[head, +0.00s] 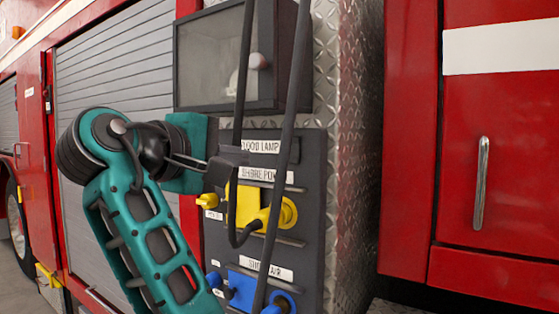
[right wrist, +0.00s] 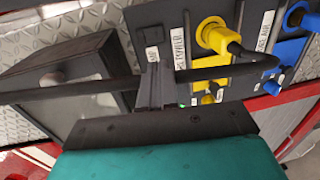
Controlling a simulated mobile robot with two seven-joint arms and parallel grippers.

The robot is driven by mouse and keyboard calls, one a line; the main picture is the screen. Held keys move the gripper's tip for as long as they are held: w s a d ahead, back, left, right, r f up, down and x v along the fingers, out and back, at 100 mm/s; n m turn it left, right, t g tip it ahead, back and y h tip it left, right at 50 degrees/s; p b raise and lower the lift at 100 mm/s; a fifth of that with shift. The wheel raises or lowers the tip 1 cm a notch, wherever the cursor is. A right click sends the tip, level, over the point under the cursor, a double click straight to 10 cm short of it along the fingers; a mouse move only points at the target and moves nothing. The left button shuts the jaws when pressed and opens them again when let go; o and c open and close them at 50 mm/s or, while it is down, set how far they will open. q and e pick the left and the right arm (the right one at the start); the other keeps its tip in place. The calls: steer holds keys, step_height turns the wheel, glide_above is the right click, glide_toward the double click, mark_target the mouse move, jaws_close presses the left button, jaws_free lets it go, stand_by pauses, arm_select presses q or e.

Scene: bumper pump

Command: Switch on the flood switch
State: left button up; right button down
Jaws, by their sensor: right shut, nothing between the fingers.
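The dark control panel (head: 312,215) on the fire truck carries a white flood lamp label (head: 262,146) at its top. The label also shows in the right wrist view (right wrist: 152,54), edge-on. I cannot make out the flood switch; the area left of the label is behind my gripper. My right gripper (head: 218,174) is shut and empty, with its dark fingers in front of the panel's upper left. In the right wrist view its fingers (right wrist: 154,86) point at the panel, close to the label; contact cannot be told. My left gripper is not in view.
Black cables (head: 285,150) hang in front of the panel; one runs beside my fingers. Below the label are a yellow shore power plug (head: 289,212) and blue air fittings (head: 283,302). A dark box (head: 225,65) sits above. A red door (head: 500,150) stands right.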

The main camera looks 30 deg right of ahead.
mark_target(291, 160)
steer(key=shift+d, duration=0.1)
steer(key=p+x, duration=0.1)
steer(key=x, duration=1.2)
steer(key=shift+w+d+f+p, duration=0.1)
steer(key=shift+w+d+p, duration=0.2)
steer(key=shift+p, duration=0.1)
steer(key=shift+w+d+f+h+b, duration=0.1)
steer(key=shift+d+f+h+b, duration=0.25)
steer(key=shift+b, duration=0.4)
steer(key=shift+a+r+t, duration=0.1)
steer(key=shift+r+t, duration=0.15)
steer(key=shift+t, duration=0.05)
